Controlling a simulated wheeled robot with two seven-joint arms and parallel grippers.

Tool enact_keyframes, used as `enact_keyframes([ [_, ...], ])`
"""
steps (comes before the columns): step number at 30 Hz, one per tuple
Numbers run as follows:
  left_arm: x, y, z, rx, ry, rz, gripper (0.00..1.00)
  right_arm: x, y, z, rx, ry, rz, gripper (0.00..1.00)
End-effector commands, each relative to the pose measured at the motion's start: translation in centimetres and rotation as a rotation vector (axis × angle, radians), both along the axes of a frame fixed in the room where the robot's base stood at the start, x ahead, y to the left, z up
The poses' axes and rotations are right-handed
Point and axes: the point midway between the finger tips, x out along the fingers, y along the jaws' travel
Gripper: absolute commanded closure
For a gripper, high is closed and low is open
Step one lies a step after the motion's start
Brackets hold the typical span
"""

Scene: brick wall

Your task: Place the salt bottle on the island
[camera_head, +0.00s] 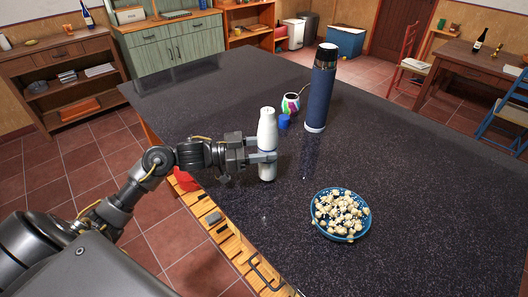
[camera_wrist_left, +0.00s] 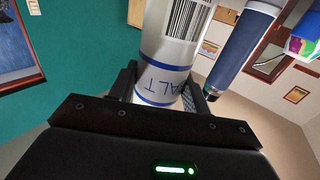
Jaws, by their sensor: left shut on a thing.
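The white salt bottle (camera_head: 267,130) is upright over the left part of the dark speckled island top (camera_head: 400,165). My left gripper (camera_head: 263,157) is shut on its middle from the left. In the left wrist view the salt bottle (camera_wrist_left: 175,50) shows blue bands, a barcode and the letters "ALT" between the fingers (camera_wrist_left: 170,88). I cannot tell whether its base touches the island top. My right gripper is not in view.
A tall dark blue flask (camera_head: 321,90), a small blue cap (camera_head: 284,121) and a colourful cup (camera_head: 291,103) stand behind the bottle. A blue bowl of popcorn-like pieces (camera_head: 340,215) sits to the front right. The island's right side and far left are clear.

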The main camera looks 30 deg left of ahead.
Motion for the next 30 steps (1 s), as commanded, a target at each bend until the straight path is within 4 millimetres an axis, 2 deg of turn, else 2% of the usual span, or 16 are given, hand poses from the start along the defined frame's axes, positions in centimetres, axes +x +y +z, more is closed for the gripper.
enact_keyframes([
  [5, 0.0, 0.0, -1.6, -0.003, 0.0, 0.001, 0.86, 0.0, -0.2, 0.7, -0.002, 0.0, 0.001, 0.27],
  [16, 0.0, 0.0, -2.1, -0.001, -0.002, 0.0, 0.86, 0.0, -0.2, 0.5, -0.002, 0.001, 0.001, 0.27],
  [17, -0.1, 0.0, -2.2, 0.0, 0.0, -0.001, 0.51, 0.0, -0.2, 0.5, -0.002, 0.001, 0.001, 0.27],
  [21, -0.1, 0.0, -2.1, 0.0, 0.0, 0.0, 0.32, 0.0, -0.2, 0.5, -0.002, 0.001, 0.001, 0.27],
  [30, -0.1, 0.0, -2.0, 0.0, 0.0, 0.0, 0.3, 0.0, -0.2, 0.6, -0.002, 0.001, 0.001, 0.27],
])
